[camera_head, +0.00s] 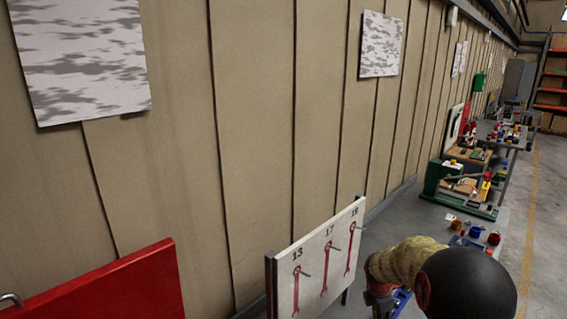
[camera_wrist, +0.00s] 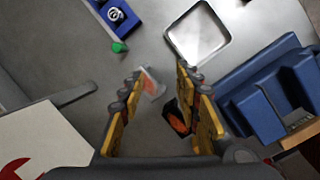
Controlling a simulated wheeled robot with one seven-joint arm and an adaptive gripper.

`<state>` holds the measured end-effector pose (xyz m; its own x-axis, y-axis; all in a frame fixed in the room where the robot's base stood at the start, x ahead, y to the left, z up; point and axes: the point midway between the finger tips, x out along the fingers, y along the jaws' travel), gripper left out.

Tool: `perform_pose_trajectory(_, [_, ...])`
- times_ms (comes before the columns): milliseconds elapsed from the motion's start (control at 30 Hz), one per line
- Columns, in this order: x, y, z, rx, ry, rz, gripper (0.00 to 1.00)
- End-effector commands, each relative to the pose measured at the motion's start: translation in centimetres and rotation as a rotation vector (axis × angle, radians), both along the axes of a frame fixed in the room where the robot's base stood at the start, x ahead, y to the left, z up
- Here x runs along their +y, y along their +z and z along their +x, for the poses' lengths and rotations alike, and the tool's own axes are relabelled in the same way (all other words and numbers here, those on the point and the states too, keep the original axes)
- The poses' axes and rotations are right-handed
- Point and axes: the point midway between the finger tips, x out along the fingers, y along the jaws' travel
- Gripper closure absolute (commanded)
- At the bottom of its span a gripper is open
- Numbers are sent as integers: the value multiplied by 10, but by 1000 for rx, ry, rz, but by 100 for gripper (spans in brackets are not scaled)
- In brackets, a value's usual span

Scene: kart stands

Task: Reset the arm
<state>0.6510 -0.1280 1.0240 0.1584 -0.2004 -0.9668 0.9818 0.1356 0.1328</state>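My gripper (camera_wrist: 160,76) shows in the wrist view with its two yellow-padded fingers apart and nothing held between them. It hangs over a grey metal surface (camera_wrist: 165,20). A small pale and orange piece (camera_wrist: 151,84) and a dark piece with an orange patch (camera_wrist: 178,120) lie below, near the fingers; I cannot tell what they are. In the head view my arm, with a dark round joint and a yellowish section, is at the lower right. It hides part of the bench, and my fingers cannot be made out there.
A white board with red wrench outlines and pegs (camera_head: 318,262) stands close left of my arm. A red panel (camera_head: 110,288) is at lower left. The wrist view shows a blue holder (camera_wrist: 262,92), a metal tray (camera_wrist: 170,36) and a green piece (camera_wrist: 119,47). Open floor (camera_head: 548,215) lies right.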

Motion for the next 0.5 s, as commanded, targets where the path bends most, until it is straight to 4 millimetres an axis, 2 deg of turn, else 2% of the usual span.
perform_pose_trajectory(267, [24, 37, -80, -38, -640, 120, 67])
perform_pose_trajectory(500, [55, 91, -162, -114, -1172, 222, 67])
